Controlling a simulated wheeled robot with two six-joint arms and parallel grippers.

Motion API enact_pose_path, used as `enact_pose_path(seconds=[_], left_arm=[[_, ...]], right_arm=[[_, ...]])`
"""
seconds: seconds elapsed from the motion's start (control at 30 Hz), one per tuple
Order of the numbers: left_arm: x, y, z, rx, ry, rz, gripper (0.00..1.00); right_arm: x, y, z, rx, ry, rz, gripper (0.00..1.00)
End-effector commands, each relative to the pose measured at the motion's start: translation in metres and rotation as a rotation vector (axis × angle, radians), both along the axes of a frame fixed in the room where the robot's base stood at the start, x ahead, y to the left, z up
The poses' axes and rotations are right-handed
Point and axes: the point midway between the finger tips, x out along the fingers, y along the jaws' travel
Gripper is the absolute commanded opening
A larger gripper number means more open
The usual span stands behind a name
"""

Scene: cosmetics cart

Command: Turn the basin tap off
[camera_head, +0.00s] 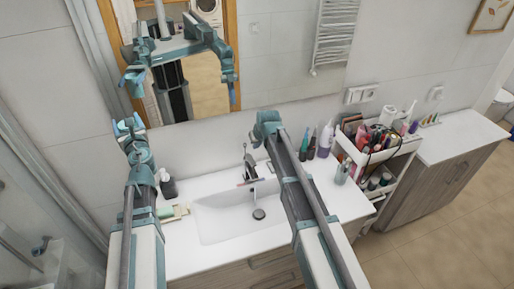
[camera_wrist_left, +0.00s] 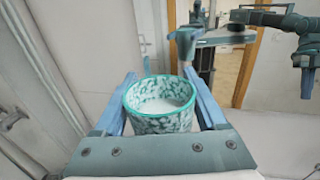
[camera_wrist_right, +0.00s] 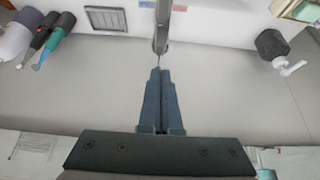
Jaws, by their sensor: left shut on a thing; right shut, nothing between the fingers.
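The basin tap (camera_head: 250,166) stands at the back of the white basin (camera_head: 212,226); its slim metal part (camera_wrist_right: 161,28) points toward my fingers in the right wrist view. Blue and red marks show beside it. My right gripper (camera_wrist_right: 161,72) is shut and empty, its fingertips close to the end of the tap; I cannot tell whether they touch. I cannot tell whether water runs. My left gripper (camera_head: 128,123) is raised left of the basin, shut on a teal-patterned cup (camera_wrist_left: 160,122).
A dark soap bottle (camera_head: 168,186) stands left of the basin. Several bottles (camera_head: 325,142) stand on the counter at right, beside a filled white cart (camera_head: 393,160). A mirror (camera_head: 283,45) hangs on the wall behind the tap.

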Motion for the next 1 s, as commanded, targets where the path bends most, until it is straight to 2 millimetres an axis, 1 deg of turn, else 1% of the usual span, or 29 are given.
enact_pose_path(seconds=[0.03, 0.6, 0.8, 1.0], left_arm=[[0.0, 0.0, -0.01, 0.0, 0.0, 0.0, 0.14], [0.0, 0.0, -0.078, 0.0, 0.0, 0.0, 0.14], [0.0, 0.0, -0.1, 0.0, 0.0, 0.0, 0.14], [0.0, 0.0, -0.109, 0.0, 0.0, 0.0, 0.14]], right_arm=[[0.004, 0.001, -0.01, 0.0, 0.0, 0.0, 0.0], [0.04, 0.013, -0.078, 0.0, 0.0, 0.0, 0.0], [0.03, 0.01, -0.1, 0.0, 0.0, 0.0, 0.0], [0.027, 0.009, -0.109, 0.0, 0.0, 0.0, 0.0]])
